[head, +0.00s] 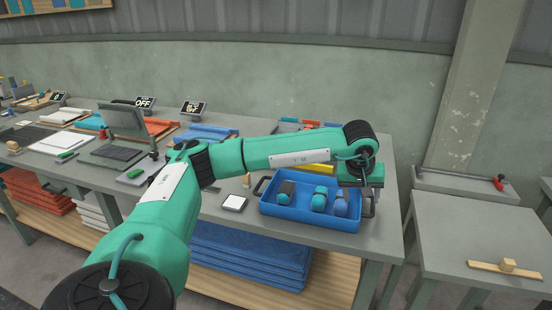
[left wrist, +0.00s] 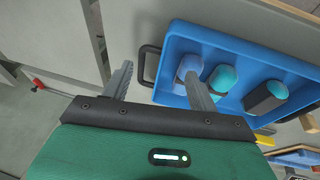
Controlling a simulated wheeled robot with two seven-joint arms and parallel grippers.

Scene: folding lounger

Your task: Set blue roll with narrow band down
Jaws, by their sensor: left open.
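A blue roll (head: 341,204) stands at the right end of a blue tray (head: 300,212) on the workbench. It also shows in the left wrist view (left wrist: 187,66), partly covered by one of my fingers; I cannot make out its narrow band clearly. My left gripper (head: 368,206) is open at the tray's right end. In the left wrist view its fingers (left wrist: 158,72) straddle the tray's end wall and black handle (left wrist: 148,64), with nothing between the tips. One finger is over or beside the roll; I cannot tell whether they touch. My right gripper is not in view.
The tray also holds a teal roll (head: 319,199) and a dark roll with a teal end (head: 285,191). A white-topped block (head: 234,203) lies left of the tray. A separate grey table (head: 470,235) with a wooden piece (head: 506,267) stands at right, past a gap.

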